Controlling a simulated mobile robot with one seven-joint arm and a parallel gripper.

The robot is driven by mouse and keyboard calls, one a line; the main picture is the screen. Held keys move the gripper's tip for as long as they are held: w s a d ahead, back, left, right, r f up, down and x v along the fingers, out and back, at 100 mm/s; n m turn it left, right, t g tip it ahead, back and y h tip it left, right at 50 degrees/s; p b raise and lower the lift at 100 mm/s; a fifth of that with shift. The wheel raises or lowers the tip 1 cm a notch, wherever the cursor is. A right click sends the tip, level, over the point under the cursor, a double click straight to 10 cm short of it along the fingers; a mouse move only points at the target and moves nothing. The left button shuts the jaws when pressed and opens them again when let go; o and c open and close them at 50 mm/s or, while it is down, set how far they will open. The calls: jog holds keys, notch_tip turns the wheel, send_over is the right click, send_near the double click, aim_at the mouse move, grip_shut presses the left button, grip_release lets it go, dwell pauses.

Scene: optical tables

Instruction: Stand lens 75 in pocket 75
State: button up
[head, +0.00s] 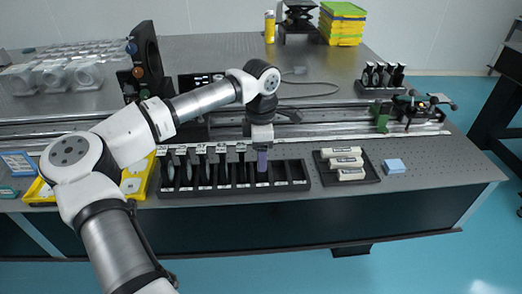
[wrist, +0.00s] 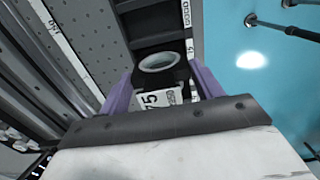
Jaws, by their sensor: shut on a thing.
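My gripper (head: 262,160) points down over the right part of the long black lens rack (head: 230,190). In the wrist view its purple fingers are shut on lens 75 (wrist: 152,98), a black mount with a pale round ring and a white label reading 75. In the head view the lens is hidden by the fingers and the rack, so I cannot tell whether it is inside a pocket or just above it. Several lenses with white tops (head: 201,150) stand in the rack's left pockets. The pockets to the right of my gripper look empty.
A black tray (head: 372,177) with white boxes and a light blue block (head: 393,166) lie to the right. A yellow tray (head: 146,186) is at the rack's left end. A metal rail (head: 330,135) runs behind the rack. The table's front edge is close.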

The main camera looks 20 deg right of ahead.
jog(key=shift+f, duration=0.2)
dwell(0.3)
jog(key=o, duration=1.5)
jog(key=shift+r, duration=0.15)
jog(key=shift+r+p, duration=2.8)
jog(key=shift+r, duration=2.1)
